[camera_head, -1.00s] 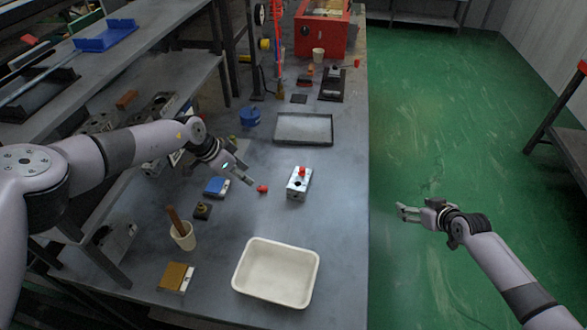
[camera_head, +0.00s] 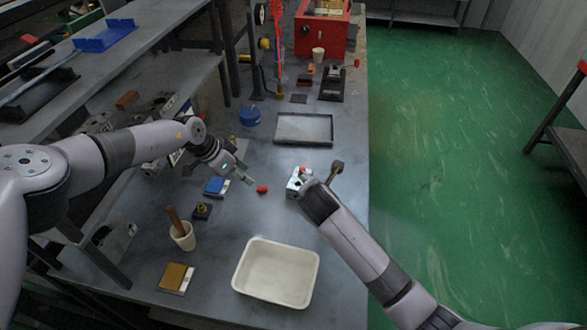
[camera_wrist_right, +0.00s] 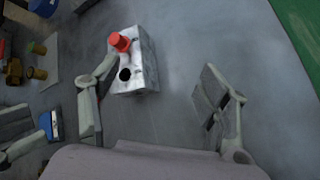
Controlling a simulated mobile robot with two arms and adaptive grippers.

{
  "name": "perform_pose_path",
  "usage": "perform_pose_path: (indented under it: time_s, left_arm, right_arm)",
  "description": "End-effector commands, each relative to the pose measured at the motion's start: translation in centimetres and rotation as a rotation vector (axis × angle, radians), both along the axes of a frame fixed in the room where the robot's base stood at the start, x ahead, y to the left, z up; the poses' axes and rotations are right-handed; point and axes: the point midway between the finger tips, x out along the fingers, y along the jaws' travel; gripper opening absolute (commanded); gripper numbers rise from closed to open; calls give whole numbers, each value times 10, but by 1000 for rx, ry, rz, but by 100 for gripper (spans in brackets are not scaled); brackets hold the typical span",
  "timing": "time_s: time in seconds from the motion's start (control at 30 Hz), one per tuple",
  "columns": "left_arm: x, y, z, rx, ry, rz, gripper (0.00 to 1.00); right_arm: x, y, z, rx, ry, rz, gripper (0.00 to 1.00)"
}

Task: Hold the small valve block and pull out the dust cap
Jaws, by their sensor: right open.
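The small valve block (camera_head: 293,183) is a silver block on the bench, partly hidden by my right arm in the head view. In the right wrist view the valve block (camera_wrist_right: 146,72) has a red dust cap (camera_wrist_right: 119,41) on it and a dark open hole beside the cap. My right gripper (camera_wrist_right: 160,80) is open and empty, its left finger close to the block and its right finger well clear. A loose red piece (camera_head: 262,189) lies left of the block. My left gripper (camera_head: 246,179) looks open and empty, above the bench near that red piece.
A white tray (camera_head: 237,286) stands at the front and a grey tray (camera_head: 279,131) behind the block. A blue-and-white block (camera_head: 216,186), a dark block (camera_head: 202,211) and a cup (camera_head: 184,243) stand to the left. The bench's right edge (camera_head: 369,140) is near.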

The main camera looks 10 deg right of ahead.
Motion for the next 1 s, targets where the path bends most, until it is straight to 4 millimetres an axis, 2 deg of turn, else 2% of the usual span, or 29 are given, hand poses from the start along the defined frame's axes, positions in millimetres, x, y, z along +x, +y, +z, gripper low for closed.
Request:
perform_pose_path:
  time_s: [0.03,0.2,0.33,0.47,0.57,0.67,0.93,0.97,1.0]
  left_arm:
    - [0,0,0,0,0,0,33]
    - [0,0,0,0,0,0,33]
    - [0,0,0,0,0,0,33]
    - [0,0,0,0,0,0,33]
    - [0,0,0,0,0,0,33]
    - [0,0,0,0,0,0,33]
    - [0,0,0,0,0,0,33]
    - [0,0,0,0,0,0,33]
    - [0,0,0,0,0,0,33]
  right_arm:
    - [6,13,8,-118,-5,47,70]
    - [17,40,40,-484,-31,150,70]
    - [20,53,59,-647,-49,181,70]
    - [21,58,65,-717,-57,192,70]
    - [21,58,57,-728,-55,192,70]
    - [21,58,42,-727,-54,193,70]
    - [21,58,-12,-724,-54,193,70]
    - [22,57,-17,-724,-55,192,70]
    - [32,52,-16,-725,-59,188,70]
